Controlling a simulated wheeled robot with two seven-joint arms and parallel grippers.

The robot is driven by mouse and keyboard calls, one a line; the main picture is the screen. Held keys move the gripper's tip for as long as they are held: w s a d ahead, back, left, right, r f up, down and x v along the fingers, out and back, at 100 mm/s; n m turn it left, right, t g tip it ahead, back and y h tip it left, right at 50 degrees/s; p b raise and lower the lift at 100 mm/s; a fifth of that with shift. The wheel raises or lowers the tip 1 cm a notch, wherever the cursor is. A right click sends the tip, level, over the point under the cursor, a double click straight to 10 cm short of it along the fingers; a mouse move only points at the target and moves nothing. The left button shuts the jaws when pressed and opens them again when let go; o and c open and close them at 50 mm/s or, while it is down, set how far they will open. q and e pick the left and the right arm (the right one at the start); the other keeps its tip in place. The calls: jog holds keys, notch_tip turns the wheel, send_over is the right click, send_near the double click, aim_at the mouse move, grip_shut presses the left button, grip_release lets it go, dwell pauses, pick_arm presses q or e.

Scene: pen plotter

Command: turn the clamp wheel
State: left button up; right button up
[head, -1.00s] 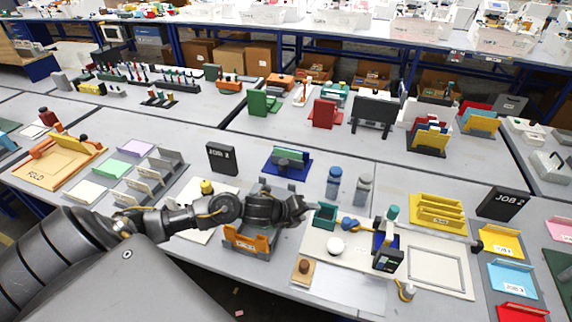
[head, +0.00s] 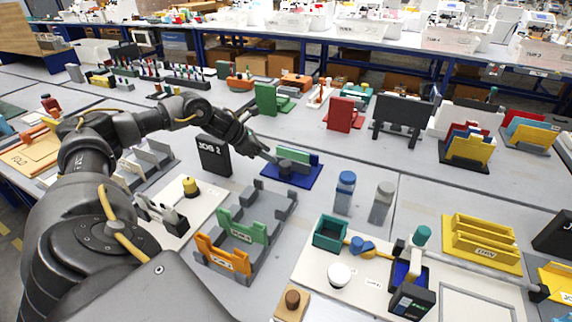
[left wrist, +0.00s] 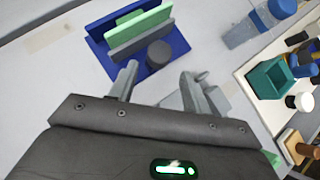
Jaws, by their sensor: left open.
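My left gripper (head: 266,154) is open and empty, beside a blue stand (head: 306,178) that holds a green plate (head: 294,156) and a dark round knob (head: 285,167). In the left wrist view the gripper (left wrist: 160,82) points at the stand (left wrist: 178,40), with the dark knob (left wrist: 158,53) just beyond the fingertips and apparently untouched. The plotter board (head: 325,262) carries a white round knob (head: 340,273) and a teal round knob (head: 422,236) on its carriage. I cannot tell which of these is the clamp wheel. My right gripper is not in view.
A grey rack (head: 282,212) holds green and orange pieces near the front. A black JOB 2 sign (head: 214,156) stands left of the gripper. A blue-capped bottle (head: 345,192) and a grey bottle (head: 382,203) stand right of the stand.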

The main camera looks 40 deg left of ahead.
aim_at(285, 163)
pick_arm(q)
jog(key=p+x, duration=0.1)
jog(key=x, duration=0.8)
jog(key=shift+w+f, duration=0.1)
jog(key=shift+f, duration=0.05)
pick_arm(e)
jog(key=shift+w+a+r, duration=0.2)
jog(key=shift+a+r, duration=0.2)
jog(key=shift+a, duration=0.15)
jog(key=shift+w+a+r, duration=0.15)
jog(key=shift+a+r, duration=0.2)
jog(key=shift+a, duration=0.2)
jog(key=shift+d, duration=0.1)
pick_arm(q)
jog(key=c, duration=0.7)
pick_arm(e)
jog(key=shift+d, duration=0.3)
